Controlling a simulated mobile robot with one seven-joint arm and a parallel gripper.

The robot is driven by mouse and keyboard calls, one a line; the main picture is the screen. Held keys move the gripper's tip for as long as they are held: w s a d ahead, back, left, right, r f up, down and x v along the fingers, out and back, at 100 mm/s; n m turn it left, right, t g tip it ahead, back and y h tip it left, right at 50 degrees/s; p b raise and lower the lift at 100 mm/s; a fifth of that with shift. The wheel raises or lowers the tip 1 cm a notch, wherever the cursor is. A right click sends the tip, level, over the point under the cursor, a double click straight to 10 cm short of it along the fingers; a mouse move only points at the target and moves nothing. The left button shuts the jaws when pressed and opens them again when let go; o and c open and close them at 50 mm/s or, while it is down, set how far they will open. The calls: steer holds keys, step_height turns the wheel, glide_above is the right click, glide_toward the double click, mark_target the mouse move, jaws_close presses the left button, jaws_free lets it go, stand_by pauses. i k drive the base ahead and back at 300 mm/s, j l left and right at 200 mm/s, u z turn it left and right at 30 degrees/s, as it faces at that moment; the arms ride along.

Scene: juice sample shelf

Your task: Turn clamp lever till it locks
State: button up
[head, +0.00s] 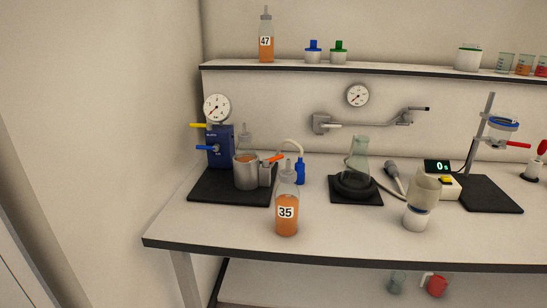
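A small orange lever (274,158) sticks out at the top of a grey block (266,174) beside a metal cup (245,172), on the left black base. A red lever (516,144) points right from the blue-rimmed ring (503,125) on the stand's rod (485,119) at the far right. I cannot tell which of these is the clamp lever, or whether either is locked. My gripper is not in view.
A blue unit (220,150) with yellow and blue levers stands behind the cup. Bottle 35 (287,213) stands in front, near the left base. The front-left bench top is clear.

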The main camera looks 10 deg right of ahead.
mark_target(266, 162)
steer(key=i+j, duration=0.1)
steer(key=i, duration=0.45)
steer(key=i+j, duration=0.1)
steer(key=i, duration=0.4)
steer(key=z, duration=0.05)
